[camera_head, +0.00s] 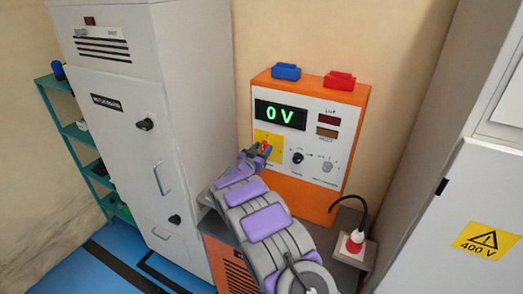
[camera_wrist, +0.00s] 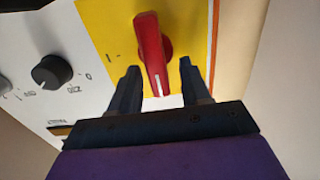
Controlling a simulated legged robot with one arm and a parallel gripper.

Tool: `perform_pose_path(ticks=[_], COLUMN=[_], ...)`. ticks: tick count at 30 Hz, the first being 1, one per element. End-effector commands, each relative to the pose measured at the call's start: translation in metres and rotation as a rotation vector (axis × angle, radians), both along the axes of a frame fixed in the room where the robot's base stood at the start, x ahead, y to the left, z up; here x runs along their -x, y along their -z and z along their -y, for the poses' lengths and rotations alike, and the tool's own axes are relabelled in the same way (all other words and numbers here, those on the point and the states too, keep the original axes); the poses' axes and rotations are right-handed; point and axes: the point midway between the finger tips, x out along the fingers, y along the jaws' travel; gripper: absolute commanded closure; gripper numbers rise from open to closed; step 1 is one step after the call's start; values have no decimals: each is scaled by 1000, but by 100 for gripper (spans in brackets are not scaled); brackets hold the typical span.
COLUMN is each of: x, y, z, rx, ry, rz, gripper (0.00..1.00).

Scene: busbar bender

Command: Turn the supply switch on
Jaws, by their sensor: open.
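The supply switch is a red rotary handle (camera_wrist: 150,45) on a yellow plate (camera_wrist: 102,22); the plate also shows in the head view (camera_head: 273,139). In the wrist view the handle points down the picture, its white-marked end toward my gripper. An "I" mark is printed left of it. My gripper (camera_wrist: 159,68) is open, one finger on each side of the handle's lower end, with visible gaps. In the head view my gripper (camera_head: 261,149) is at the yellow plate and partly hides the switch. The orange supply unit's display (camera_head: 280,115) reads 0 V in green.
A black knob (camera_head: 297,158) sits right of the switch in the head view. Red and blue terminals (camera_head: 340,80) (camera_head: 286,71) top the unit. A red plug (camera_head: 355,242) with a black cable stands at lower right. Grey cabinets (camera_head: 130,100) (camera_head: 470,200) flank the unit.

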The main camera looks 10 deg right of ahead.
Motion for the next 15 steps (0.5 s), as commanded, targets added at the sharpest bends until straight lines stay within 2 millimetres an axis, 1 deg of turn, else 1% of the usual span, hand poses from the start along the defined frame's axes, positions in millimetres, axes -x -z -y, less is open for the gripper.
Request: perform_pose_path(ticks=[5, 15], x=[0, 0], y=[0, -1], z=[0, 0], rx=[0, 1], ry=[0, 0], rz=[0, 1], gripper=[53, 86])
